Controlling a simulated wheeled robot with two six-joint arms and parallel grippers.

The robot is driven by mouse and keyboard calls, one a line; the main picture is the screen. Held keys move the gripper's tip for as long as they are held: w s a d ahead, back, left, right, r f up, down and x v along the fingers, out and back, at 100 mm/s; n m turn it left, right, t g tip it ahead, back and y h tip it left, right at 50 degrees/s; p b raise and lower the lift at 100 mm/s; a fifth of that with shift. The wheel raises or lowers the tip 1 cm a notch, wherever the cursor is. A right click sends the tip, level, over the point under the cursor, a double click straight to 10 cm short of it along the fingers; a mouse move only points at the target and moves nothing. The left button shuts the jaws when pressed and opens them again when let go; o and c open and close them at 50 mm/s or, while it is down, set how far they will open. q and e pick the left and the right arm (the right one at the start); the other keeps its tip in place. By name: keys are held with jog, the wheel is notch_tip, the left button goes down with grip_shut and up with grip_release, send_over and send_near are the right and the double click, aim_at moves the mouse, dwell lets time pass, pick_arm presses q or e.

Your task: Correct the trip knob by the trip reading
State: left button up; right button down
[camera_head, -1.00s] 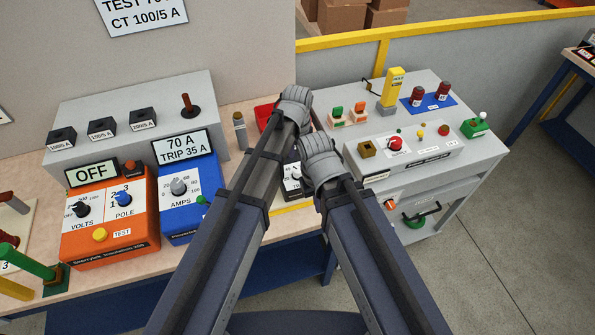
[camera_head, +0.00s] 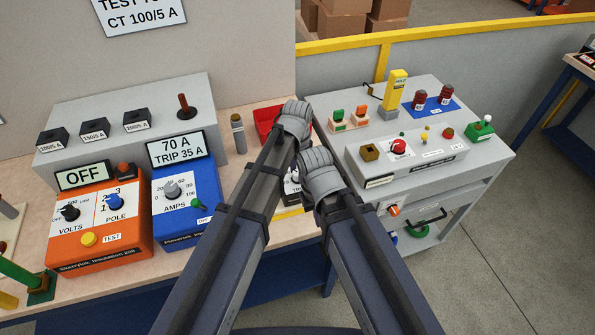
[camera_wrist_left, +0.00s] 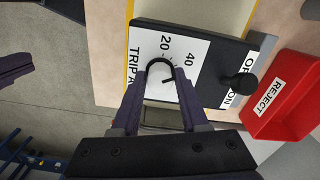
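The trip device (camera_wrist_left: 195,75) shows in the left wrist view with a white dial plate marked 20, 40 and TRIP A. Its dark trip knob (camera_wrist_left: 160,65) lies between my left fingertips; contact is unclear. My left gripper (camera_wrist_left: 163,88) has its fingers apart. In the head view the trip device (camera_head: 292,190) is mostly hidden behind my arms, and the left fingers are hidden. The trip reading display (camera_head: 176,148) says 70 A, TRIP 35 A, above the blue AMPS box (camera_head: 185,205). My right gripper does not show.
An ON/OFF toggle (camera_wrist_left: 238,87) is on the trip device, beside the red REJECT bin (camera_wrist_left: 285,95). An orange tester (camera_head: 98,240) reading OFF stands left of the blue box. A grey control cart (camera_head: 420,130) is at right. Bare bench shows around the boxes.

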aim_at(297, 172)
pick_arm(q)
grip_shut()
jog(key=shift+m, duration=1.5)
jog(key=shift+o, duration=2.2)
grip_release()
jog(key=shift+r, duration=0.1)
notch_tip(297, 172, up, 8)
jog(key=p, duration=0.8)
